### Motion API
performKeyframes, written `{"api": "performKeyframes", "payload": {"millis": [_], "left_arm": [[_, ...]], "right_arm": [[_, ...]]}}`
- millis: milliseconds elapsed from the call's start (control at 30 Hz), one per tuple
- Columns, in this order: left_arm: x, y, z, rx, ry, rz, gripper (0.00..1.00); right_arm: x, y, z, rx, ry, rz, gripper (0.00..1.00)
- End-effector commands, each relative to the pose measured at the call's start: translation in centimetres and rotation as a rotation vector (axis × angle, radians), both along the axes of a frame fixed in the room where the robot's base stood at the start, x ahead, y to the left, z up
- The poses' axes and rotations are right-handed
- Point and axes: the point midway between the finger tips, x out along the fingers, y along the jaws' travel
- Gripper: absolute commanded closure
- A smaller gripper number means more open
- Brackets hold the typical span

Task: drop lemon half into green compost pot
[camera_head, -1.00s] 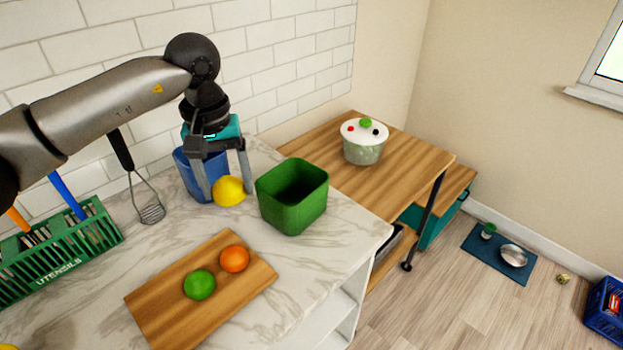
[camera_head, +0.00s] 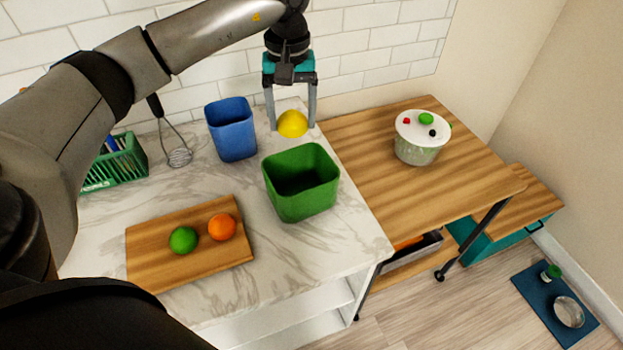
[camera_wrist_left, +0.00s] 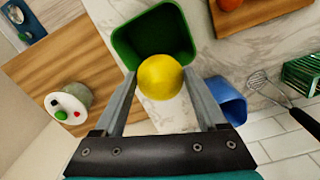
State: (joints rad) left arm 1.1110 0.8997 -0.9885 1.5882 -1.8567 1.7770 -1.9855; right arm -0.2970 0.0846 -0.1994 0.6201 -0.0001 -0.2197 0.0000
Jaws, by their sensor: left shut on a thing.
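The lemon half (camera_head: 292,124) is yellow and sits between the fingertips of my left gripper (camera_head: 293,126), which is shut on it. In the left wrist view the lemon half (camera_wrist_left: 161,77) shows round between the two fingers and covers part of the pot. The green compost pot (camera_head: 304,196) stands open on the marble counter, in front of the gripper in the head view. The pot's rim (camera_wrist_left: 117,50) shows just beyond the lemon half in the wrist view. The lemon half appears behind and above the pot, apart from it. My right gripper is not in view.
A blue pot (camera_head: 232,134) stands left of the gripper. A cutting board (camera_head: 147,245) holds a lime (camera_head: 183,240) and an orange (camera_head: 222,227). A lidded pot (camera_head: 417,146) stands on the wooden table.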

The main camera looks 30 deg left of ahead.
Motion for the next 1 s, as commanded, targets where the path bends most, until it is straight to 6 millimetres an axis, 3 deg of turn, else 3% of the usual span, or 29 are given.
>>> {"api": "performKeyframes", "payload": {"millis": [600,900,933,1000], "left_arm": [[-0.1,0.0,-5.8,-0.001,0.001,0.001,0.79],[0.0,0.0,-5.9,0.000,0.000,0.001,0.79],[0.0,0.0,-5.9,0.000,0.000,0.001,0.24],[0.0,0.0,-5.9,0.000,0.000,0.001,0.16]], "right_arm": [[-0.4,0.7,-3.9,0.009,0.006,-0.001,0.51],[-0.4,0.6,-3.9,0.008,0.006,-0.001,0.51],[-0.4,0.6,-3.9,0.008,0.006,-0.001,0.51],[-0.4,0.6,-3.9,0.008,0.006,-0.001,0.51]]}}
